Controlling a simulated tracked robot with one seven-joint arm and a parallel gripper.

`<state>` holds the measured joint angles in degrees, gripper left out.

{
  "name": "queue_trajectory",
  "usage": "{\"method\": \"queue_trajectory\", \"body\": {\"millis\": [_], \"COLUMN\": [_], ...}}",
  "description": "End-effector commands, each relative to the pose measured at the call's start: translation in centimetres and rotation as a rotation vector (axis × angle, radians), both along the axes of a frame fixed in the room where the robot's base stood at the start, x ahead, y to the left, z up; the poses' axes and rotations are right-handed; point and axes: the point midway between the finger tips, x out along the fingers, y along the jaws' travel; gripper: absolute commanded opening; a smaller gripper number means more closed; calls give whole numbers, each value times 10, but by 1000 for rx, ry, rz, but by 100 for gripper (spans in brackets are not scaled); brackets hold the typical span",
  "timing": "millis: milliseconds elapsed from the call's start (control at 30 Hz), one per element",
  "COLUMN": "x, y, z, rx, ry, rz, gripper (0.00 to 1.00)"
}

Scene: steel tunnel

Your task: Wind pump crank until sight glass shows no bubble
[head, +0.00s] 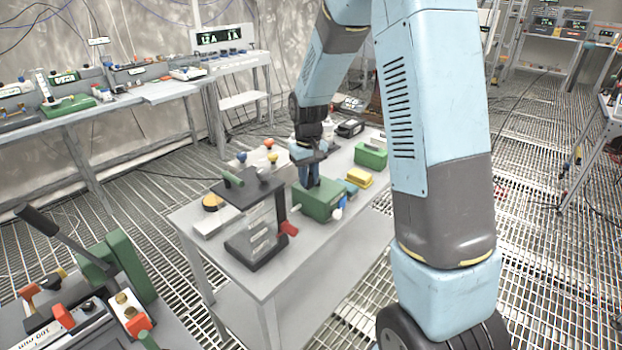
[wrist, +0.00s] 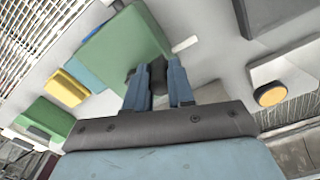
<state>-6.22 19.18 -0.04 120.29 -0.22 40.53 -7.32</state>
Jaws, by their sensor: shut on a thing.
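The pump looks to be the green box (head: 322,203) on the grey table; its green top fills the upper middle of the wrist view (wrist: 118,48). My gripper (head: 309,184) points down over this box. In the wrist view its blue fingers (wrist: 159,75) are closed around a dark grip (wrist: 158,78), which looks like the crank's handle. The rest of the crank is mostly hidden by the fingers. A small white part (head: 337,214) and a blue knob (head: 343,202) stick out from the box's side. I cannot make out the sight glass or any bubble.
A dark stand with a red handle (head: 289,229) stands close in front of the pump. A yellow block (head: 360,178) and another green box (head: 371,155) lie behind it. A round yellow-topped item (head: 212,202) is at the table's left. The table's front right is clear.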

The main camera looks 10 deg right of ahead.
Motion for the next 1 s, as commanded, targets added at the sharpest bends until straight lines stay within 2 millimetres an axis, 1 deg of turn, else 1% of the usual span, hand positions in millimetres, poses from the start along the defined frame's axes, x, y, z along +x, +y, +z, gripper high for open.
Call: {"method": "queue_trajectory", "body": {"millis": [33, 400, 767, 1000], "x": [1, 15, 31, 41], "y": [3, 10, 12, 10], "z": [-1, -1, -1, -1], "rx": [0, 0, 0, -1], "ry": [3, 2, 0, 1], "rz": [-41, -393, -736, -964], "gripper": [0, 0, 0, 0]}}
